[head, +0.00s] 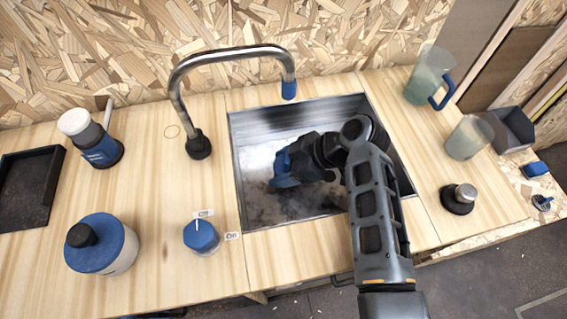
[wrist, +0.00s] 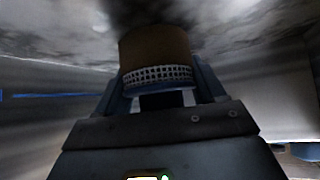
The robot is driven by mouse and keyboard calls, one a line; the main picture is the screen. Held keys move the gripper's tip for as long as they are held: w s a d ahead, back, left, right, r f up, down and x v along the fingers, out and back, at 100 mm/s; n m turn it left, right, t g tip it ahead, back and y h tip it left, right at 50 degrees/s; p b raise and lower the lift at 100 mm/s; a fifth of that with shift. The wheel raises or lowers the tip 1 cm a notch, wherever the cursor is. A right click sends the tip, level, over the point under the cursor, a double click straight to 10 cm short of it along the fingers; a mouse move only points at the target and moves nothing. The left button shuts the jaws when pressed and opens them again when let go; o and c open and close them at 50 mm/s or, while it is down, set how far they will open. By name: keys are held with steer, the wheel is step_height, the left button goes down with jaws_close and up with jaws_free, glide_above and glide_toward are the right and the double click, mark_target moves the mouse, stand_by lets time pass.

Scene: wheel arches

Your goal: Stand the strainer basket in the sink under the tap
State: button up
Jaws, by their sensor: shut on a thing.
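The sink (head: 262,122) is a steel basin set in the wooden counter, with a stained floor. The tap (head: 228,55) arches from the left, and its blue-tipped spout points down over the back of the sink. My arm reaches in from the right, and my gripper (head: 288,172) is low inside the basin, in front of the spout. In the wrist view my gripper (wrist: 160,92) is shut on the strainer basket (wrist: 157,75), a round body with a brownish part, a perforated pale band and a blue rim. In the head view I cannot clearly separate the basket from the blue fingers.
A blue knob (head: 201,236) with labels sits left of the sink. A blue-lidded jar (head: 101,244), a bottle (head: 92,140) and a black tray (head: 28,188) stand farther left. A jug (head: 428,76), a cup (head: 468,138) and a dark pot (head: 458,198) stand to the right.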

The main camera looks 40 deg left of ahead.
steer(key=shift+f, duration=0.15)
steer(key=o, duration=1.1)
steer(key=shift+o, duration=0.2)
steer(key=b+v, duration=0.1)
steer(key=v, duration=0.6)
steer(key=shift+w+d+r, duration=0.1)
steer(key=shift+d+r, duration=0.05)
steer(key=shift+r, duration=0.15)
